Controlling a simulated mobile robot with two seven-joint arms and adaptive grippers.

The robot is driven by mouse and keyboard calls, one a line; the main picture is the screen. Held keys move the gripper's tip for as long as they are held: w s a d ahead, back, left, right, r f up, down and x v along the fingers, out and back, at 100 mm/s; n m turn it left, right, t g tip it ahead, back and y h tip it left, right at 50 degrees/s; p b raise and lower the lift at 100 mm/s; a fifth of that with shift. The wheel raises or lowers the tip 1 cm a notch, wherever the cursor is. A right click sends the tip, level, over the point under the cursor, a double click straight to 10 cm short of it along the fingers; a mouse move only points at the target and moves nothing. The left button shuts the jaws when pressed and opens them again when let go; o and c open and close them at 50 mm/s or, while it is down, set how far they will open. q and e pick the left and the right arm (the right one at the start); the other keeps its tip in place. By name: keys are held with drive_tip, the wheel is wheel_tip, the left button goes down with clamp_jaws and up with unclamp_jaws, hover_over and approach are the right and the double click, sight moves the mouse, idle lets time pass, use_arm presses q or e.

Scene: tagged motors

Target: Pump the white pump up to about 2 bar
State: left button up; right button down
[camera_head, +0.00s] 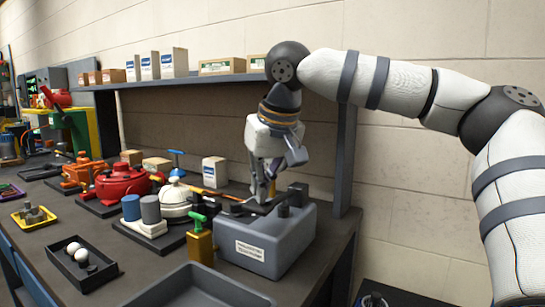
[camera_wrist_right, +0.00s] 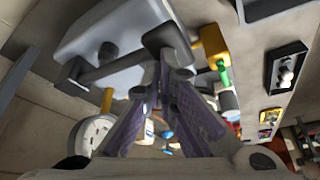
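The white pump (camera_head: 175,201) is a rounded white body on a dark base in mid-bench in the head view, with a blue T-shaped handle (camera_head: 177,160) rising behind it. An orange and dark lever (camera_head: 208,191) runs rightward from beside it toward my right gripper. My right gripper (camera_head: 263,194) points down over the grey labelled box (camera_head: 262,244). In the wrist view its fingers (camera_wrist_right: 163,72) come close together by a black bar (camera_wrist_right: 115,68); whether they grip it is unclear. A white round dial (camera_wrist_right: 92,133) shows there, unreadable. My left gripper is out of view.
A red pump (camera_head: 122,184) and an orange pump (camera_head: 82,171) stand left. A yellow block with a green handle (camera_head: 200,242) is beside the grey box. A dark tray (camera_head: 82,267) holds white balls. A shelf (camera_head: 200,80) with boxes runs above.

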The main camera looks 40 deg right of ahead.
drive_tip(key=shift+f, duration=0.5)
drive_tip(key=shift+r, duration=2.4)
drive_tip(key=shift+f, duration=0.1)
idle(2.0)
idle(0.3)
idle(1.1)
